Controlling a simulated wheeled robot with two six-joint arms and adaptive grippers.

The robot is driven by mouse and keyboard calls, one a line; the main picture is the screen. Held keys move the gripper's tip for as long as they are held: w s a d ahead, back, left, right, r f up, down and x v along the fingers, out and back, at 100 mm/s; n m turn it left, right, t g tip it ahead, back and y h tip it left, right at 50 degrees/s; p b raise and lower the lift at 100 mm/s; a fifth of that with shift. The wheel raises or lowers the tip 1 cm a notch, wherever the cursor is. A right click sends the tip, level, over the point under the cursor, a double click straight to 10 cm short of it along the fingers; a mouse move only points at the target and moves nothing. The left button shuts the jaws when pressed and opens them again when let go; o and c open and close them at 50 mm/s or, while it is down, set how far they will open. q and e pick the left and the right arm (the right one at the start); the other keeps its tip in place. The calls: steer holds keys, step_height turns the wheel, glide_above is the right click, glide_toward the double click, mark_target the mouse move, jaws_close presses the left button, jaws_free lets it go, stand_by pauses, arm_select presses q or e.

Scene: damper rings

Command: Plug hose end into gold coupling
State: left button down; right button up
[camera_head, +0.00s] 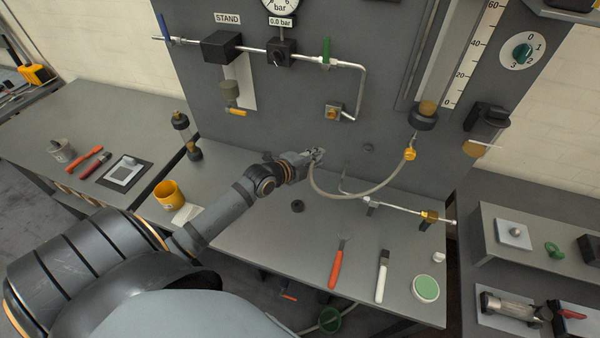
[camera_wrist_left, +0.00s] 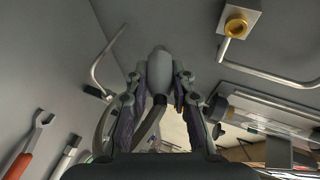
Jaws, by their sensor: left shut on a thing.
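My left gripper (camera_head: 316,156) is shut on the grey hose end in front of the grey panel. In the left wrist view the hose end (camera_wrist_left: 159,70) sits between both fingers of my gripper (camera_wrist_left: 160,82), its rounded tip pointing away from me. The grey hose (camera_head: 350,196) hangs in a curve from the gripper to a yellow fitting (camera_head: 410,153) on the right. The gold coupling (camera_head: 334,112) is on a small block on the panel, above and slightly right of the gripper. In the wrist view the coupling (camera_wrist_left: 237,26) is at upper right, apart from the hose end. My right gripper is not in view.
A metal pipe (camera_head: 361,90) bends down beside the coupling. A lower pipe with a gold valve (camera_head: 429,217) runs above the bench. An orange-handled tool (camera_head: 336,267), a brush (camera_head: 382,276) and a green-topped tin (camera_head: 426,288) lie on the bench. A yellow mug (camera_head: 169,195) stands left.

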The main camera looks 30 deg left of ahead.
arm_select(q)
steer(key=r+t, duration=0.1)
steer(key=r, duration=0.1)
steer(key=w+r+t, duration=0.1)
steer(key=r, duration=0.1)
steer(key=w+r+m+t+b, duration=0.1)
steer(key=r+t, duration=0.1)
steer(key=shift+w+d, duration=0.2)
steer(key=shift+w, duration=0.05)
steer(key=shift+r, duration=0.35)
steer(key=shift+s, duration=0.1)
steer(key=w+b, duration=0.2)
steer(key=b, duration=0.1)
steer(key=w+a+b, duration=0.1)
steer(key=w+b, duration=0.1)
steer(key=b, duration=0.2)
steer(key=shift+w, duration=0.25)
